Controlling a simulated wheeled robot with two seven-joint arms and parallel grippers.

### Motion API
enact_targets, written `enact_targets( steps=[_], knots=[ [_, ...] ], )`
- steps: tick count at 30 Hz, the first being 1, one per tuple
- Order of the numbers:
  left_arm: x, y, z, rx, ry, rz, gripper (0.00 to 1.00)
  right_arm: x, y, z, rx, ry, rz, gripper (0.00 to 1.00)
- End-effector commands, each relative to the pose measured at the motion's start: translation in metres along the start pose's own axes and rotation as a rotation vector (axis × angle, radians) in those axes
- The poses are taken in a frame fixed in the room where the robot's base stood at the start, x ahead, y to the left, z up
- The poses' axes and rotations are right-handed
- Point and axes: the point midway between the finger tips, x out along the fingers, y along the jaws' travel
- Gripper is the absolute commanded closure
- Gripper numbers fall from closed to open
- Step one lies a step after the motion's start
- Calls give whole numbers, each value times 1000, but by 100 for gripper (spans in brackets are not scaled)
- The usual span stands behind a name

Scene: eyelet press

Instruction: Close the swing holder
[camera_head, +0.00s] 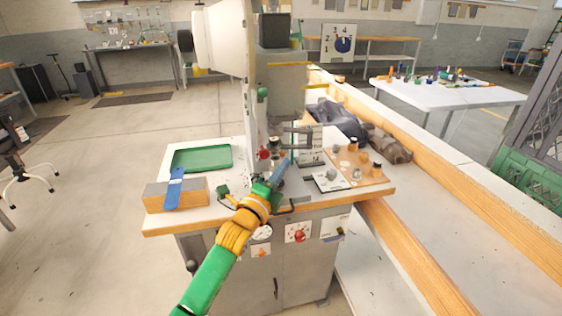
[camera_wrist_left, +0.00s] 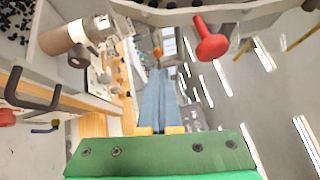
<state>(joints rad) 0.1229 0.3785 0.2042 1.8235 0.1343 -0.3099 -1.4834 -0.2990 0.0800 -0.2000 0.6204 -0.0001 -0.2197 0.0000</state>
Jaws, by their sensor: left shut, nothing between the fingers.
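The eyelet press (camera_head: 249,80) stands on the workbench as a tall pale panel with a machine body behind it. My left gripper (camera_head: 284,165) is at the front of the press, its blue fingers pointing away and up. In the left wrist view the fingers (camera_wrist_left: 160,92) lie together with nothing between them. A red knob (camera_wrist_left: 211,42) hangs from the press's pale frame, right of the fingertips and apart from them. A small red knob (camera_head: 264,154) shows beside the fingers in the head view. I cannot tell which part is the swing holder or how far it is swung. My right gripper is out of view.
A green tray (camera_head: 202,158) and a grey-and-wood block (camera_head: 155,197) with a blue strip (camera_head: 174,188) lie on the left of the bench. A wooden board (camera_head: 366,168) with small parts lies on the right. A brown cylinder (camera_wrist_left: 62,38) shows left of the fingers.

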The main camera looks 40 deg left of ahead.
Motion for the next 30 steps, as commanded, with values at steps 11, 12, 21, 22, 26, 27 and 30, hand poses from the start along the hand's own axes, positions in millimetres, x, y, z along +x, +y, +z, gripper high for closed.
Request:
enact_targets(
  steps=[11, 12, 21, 22, 26, 27, 30],
  knots=[
    [8, 0, 9, -1, -1, -1, 100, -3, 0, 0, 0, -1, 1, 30],
    [8, 0, 9, -2, -1, -1, 100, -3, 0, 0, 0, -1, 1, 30],
    [20, 5, 35, 5, -1, -2, 100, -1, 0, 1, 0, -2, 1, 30],
    [21, 6, 36, 3, -1, -1, 100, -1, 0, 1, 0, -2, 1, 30],
    [22, 6, 39, 0, -1, -1, 100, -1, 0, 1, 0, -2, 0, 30],
    [22, 6, 39, -1, -1, -1, 100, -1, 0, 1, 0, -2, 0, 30],
    [22, 6, 39, -1, -1, -1, 100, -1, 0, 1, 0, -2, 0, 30]
  ],
)
